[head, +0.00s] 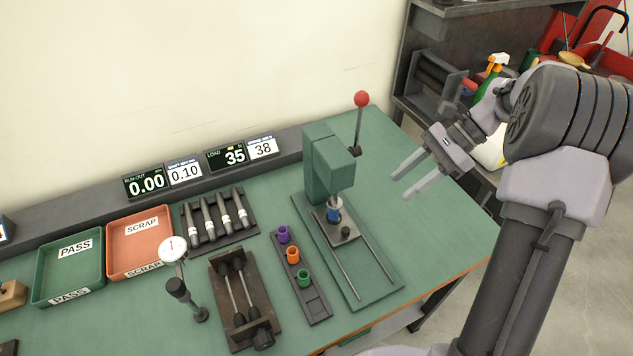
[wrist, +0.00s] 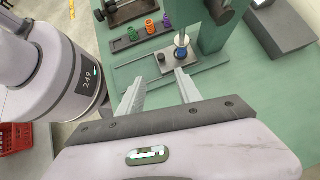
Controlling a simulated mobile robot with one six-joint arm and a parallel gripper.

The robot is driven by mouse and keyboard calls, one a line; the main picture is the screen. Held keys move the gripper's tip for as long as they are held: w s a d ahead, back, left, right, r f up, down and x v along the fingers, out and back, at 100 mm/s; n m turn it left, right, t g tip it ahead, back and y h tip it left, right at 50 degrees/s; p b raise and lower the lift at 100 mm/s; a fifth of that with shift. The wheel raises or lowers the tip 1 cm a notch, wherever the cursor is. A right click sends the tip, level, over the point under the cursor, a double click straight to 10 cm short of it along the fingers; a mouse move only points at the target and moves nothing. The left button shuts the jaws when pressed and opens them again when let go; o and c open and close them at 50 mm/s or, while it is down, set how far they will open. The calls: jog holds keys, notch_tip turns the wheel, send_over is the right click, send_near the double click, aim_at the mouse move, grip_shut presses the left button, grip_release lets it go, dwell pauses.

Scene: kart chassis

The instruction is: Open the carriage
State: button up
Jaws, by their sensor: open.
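The carriage is a small grey plate (head: 351,238) on two rails at the foot of the green press (head: 328,165). It sits at the press end of the rails, under the press head. A blue cup-like part (head: 334,214) stands on it, with a small dark knob (head: 345,231) beside the part. The wrist view also shows the carriage (wrist: 199,62) and the knob (wrist: 161,58) just beyond my fingertips. My gripper (head: 402,184) is open and empty, above and to the right of the carriage, apart from it. It also shows in the wrist view (wrist: 160,76).
A rack of purple, orange and green cups (head: 318,308) lies left of the rails. Further left are a shaft rack (head: 218,238), dial gauge (head: 173,250), and PASS (head: 96,280) and SCRAP (head: 166,215) trays. Bench right of the press is clear.

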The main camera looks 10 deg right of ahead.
aim_at(346, 230)
jog(key=b+x, duration=0.3)
jog(key=x, duration=0.5)
jog(key=b+x, duration=0.4)
jog(key=x, duration=0.4)
jog(key=shift+w+f, duration=0.1)
jog(key=shift+f, duration=0.4)
jog(key=shift+a+f+b, duration=0.35)
jog(key=shift+a, duration=0.15)
grip_shut()
